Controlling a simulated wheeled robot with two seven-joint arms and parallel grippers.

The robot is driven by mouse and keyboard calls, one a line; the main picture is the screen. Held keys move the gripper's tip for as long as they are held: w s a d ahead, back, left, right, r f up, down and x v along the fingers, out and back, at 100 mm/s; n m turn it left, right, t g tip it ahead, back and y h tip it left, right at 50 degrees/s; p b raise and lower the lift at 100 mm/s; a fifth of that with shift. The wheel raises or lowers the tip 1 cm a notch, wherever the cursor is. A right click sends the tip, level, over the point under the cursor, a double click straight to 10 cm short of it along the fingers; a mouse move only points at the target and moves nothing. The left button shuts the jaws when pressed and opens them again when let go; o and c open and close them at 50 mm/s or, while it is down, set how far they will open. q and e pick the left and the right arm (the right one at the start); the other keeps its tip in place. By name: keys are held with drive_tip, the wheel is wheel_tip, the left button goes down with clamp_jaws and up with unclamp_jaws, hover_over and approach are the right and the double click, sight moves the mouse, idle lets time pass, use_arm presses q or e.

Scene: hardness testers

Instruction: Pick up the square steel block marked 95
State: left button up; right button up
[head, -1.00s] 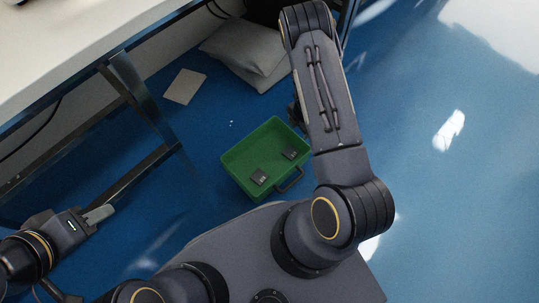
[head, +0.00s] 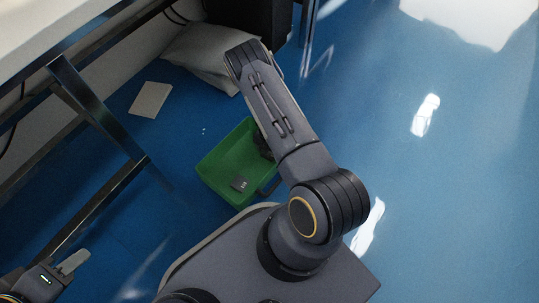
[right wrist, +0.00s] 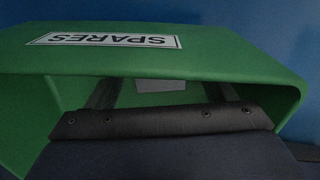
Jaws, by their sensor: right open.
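A green tray (head: 212,166) stands on the blue floor. One small dark square block (head: 240,184) lies in its near part; its marking is too small to read. The second block seen earlier is hidden by my right arm in the head view. My right gripper (right wrist: 158,94) is open at the tray in the right wrist view, its two fingers reaching in below the near wall. A plain grey face (right wrist: 160,86) shows between and beyond the fingers; I cannot tell whether it is a block. My left gripper (head: 74,262) is far left, away from the tray, its jaw gap unclear.
The tray wall carries a SPARES label (right wrist: 115,40), upside down in the right wrist view. A grey-white cushion or sack (head: 205,58) and a flat pale sheet (head: 150,100) lie behind the tray. Table legs (head: 92,108) stand left. The floor to the right is clear.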

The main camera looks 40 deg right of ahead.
drive_tip(key=shift+r, duration=0.1)
drive_tip(key=shift+c, duration=0.3)
drive_tip(key=c, duration=1.3)
drive_tip(key=shift+o, duration=0.2)
